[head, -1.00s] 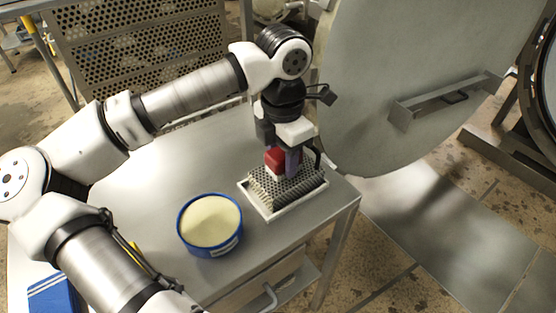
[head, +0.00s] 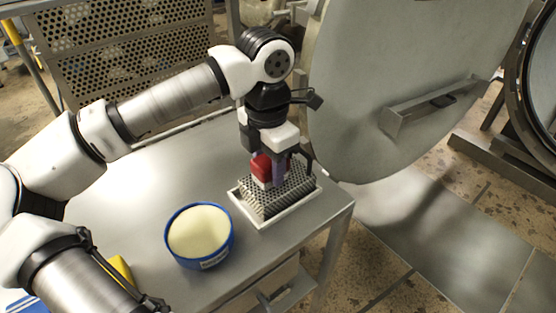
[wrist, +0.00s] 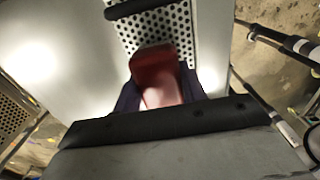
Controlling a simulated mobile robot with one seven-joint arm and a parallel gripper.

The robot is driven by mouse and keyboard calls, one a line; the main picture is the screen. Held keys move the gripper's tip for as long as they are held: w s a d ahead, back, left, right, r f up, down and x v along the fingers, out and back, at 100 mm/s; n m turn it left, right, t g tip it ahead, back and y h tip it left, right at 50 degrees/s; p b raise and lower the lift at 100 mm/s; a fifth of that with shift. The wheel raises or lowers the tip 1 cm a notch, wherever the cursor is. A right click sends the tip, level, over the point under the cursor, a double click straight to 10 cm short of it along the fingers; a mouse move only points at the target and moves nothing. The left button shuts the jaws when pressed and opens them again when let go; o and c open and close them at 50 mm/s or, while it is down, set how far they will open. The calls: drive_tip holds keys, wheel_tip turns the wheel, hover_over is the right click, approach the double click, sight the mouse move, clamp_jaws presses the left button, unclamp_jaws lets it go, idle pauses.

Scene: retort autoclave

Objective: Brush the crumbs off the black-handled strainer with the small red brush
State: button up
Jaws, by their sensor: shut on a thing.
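The strainer (head: 292,189) is a perforated metal piece resting in a shallow white tray (head: 268,222) near the table's right corner. In the wrist view its perforated face (wrist: 158,28) lies ahead of my gripper, with a black handle (wrist: 138,8) across the top. My gripper (head: 268,170) points down over the strainer and is shut on the small red brush (head: 260,166). The red brush also shows between the fingers in the wrist view (wrist: 155,65). The brush's lower end is at the strainer's upper face; I cannot tell whether it touches. I cannot make out crumbs.
A blue round tub (head: 203,262) with pale yellow contents stands left of the tray on the metal table (head: 130,190). A yellow thing (head: 121,268) is partly hidden by my arm. A large round door (head: 390,80) stands close beyond the table's right side.

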drive_tip(key=shift+s+a, duration=0.2)
drive_tip(key=shift+r+p, duration=1.65)
drive_tip(key=shift+r, duration=1.4)
drive_tip(key=shift+r+p, duration=0.8)
drive_tip(key=shift+r, duration=0.65)
